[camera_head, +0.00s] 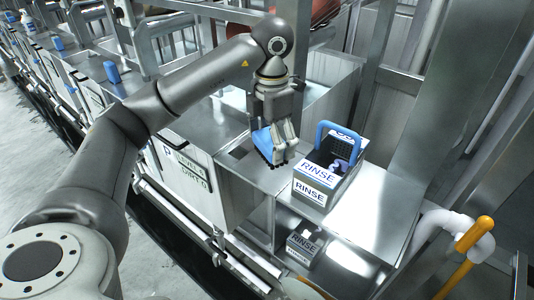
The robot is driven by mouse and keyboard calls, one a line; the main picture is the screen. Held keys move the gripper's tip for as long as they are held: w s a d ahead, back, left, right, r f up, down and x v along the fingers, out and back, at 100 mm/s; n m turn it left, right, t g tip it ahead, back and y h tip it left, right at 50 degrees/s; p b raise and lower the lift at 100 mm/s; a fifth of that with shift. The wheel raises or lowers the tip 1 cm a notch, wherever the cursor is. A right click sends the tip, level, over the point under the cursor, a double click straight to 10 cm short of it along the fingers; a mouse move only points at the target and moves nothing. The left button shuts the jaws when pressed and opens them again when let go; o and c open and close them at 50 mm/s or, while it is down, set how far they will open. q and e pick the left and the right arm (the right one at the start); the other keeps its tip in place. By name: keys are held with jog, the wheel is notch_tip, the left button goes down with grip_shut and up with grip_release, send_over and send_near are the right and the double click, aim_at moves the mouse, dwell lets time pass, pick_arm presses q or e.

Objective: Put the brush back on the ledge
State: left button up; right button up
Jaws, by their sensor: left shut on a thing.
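My left gripper (284,138) comes down from my left arm and is shut on a blue brush (264,144). The brush has dark bristles at its lower edge. It is just above or on the steel ledge (243,178), and I cannot tell whether it touches. Its upper part is partly hidden by the gripper fingers. My right gripper is not in view.
A grey box marked RINSE (313,187) with a blue handle (340,131) stands just right of the brush. Another RINSE box (301,247) sits lower down. Bare steel surface lies right of the upper box.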

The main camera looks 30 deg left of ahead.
aim_at(268, 146)
pick_arm(q)
jog(key=f, duration=0.1)
jog(key=w+a+f, duration=0.2)
jog(key=f, duration=0.1)
jog(key=shift+w+a, duration=0.1)
jog(key=shift+w+a+f+p, duration=0.25)
jog(key=shift+a+f+p, duration=0.1)
jog(key=shift+f, duration=0.1)
jog(key=f+p, duration=0.1)
jog(key=f, duration=0.2)
jog(key=shift+w+a+p, duration=0.15)
jog(key=shift+w+p, duration=0.05)
jog(key=shift+p, duration=0.2)
jog(key=shift+f, duration=0.4)
jog(key=shift+f, duration=0.15)
jog(key=o, duration=0.9)
